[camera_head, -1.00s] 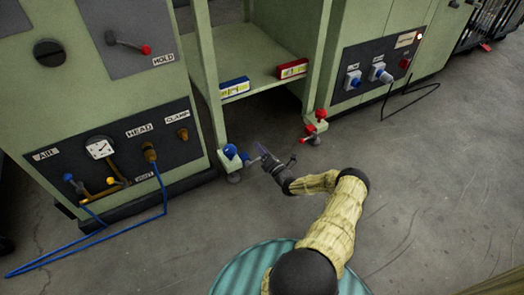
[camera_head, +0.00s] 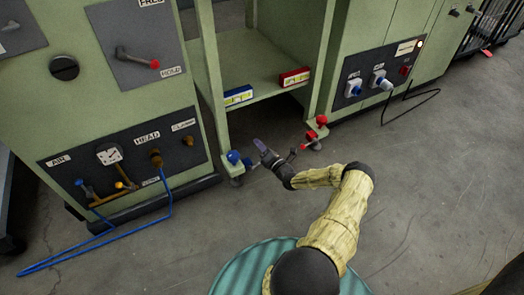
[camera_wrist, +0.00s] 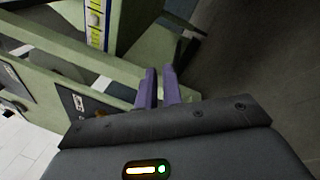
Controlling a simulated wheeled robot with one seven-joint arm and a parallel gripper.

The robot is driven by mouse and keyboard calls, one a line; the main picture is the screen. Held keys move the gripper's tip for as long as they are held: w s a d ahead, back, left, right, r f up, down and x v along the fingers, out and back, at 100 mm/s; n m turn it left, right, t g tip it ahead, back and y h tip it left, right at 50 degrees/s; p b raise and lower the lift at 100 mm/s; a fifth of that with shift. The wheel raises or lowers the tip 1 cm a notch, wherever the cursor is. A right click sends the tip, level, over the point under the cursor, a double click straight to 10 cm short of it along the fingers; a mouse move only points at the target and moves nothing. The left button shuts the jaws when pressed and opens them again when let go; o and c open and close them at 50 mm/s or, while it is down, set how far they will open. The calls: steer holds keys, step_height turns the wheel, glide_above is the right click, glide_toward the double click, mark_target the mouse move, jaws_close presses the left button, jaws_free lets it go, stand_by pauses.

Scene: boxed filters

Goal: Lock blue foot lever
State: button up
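The blue foot lever (camera_head: 233,157) has a round blue knob and sits low at the left foot of the green rack. A small blue part (camera_head: 249,163) shows just right of the knob. My gripper (camera_head: 258,143) is right of and slightly above the knob in the head view, apart from it. In the wrist view my gripper's two purple fingers (camera_wrist: 160,72) stand side by side with a narrow gap and nothing between them. The blue lever is not recognisable in the wrist view.
A red foot lever (camera_head: 322,120) is at the rack's right foot. A blue box (camera_head: 238,96) and a red box (camera_head: 295,77) sit on the shelf (camera_head: 262,88). A blue hose (camera_head: 100,245) lies on the floor left.

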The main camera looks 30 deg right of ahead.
steer(key=a+r+n+g+y, duration=0.1)
steer(key=a+n+y, duration=0.1)
steer(key=a, duration=0.1)
steer(key=a+r+n+g+y+p, duration=0.1)
steer(key=a+n+g+y, duration=0.1)
steer(key=a+n, duration=0.1)
steer(key=w+a+r+n+g+y, duration=0.1)
steer(key=a+n+y, duration=0.1)
steer(key=a, duration=0.3)
steer(key=shift+a+n+g+y, duration=0.25)
steer(key=shift+n+g+y, duration=0.05)
steer(key=shift+g+y, duration=0.1)
jaws_close()
steer(key=s+a+f+n+g+h, duration=0.5)
steer(key=s+a+f+g, duration=0.2)
steer(key=a+f+g, duration=0.35)
steer(key=d+r+g+h, duration=0.2)
steer(key=d+r+h, duration=0.7)
steer(key=r+h, duration=0.3)
steer(key=shift+w+m+h, duration=0.35)
steer(key=shift+m+h, duration=0.05)
steer(key=shift+h, duration=0.1)
steer(key=shift+d+f, duration=0.1)
steer(key=shift+f, duration=0.05)
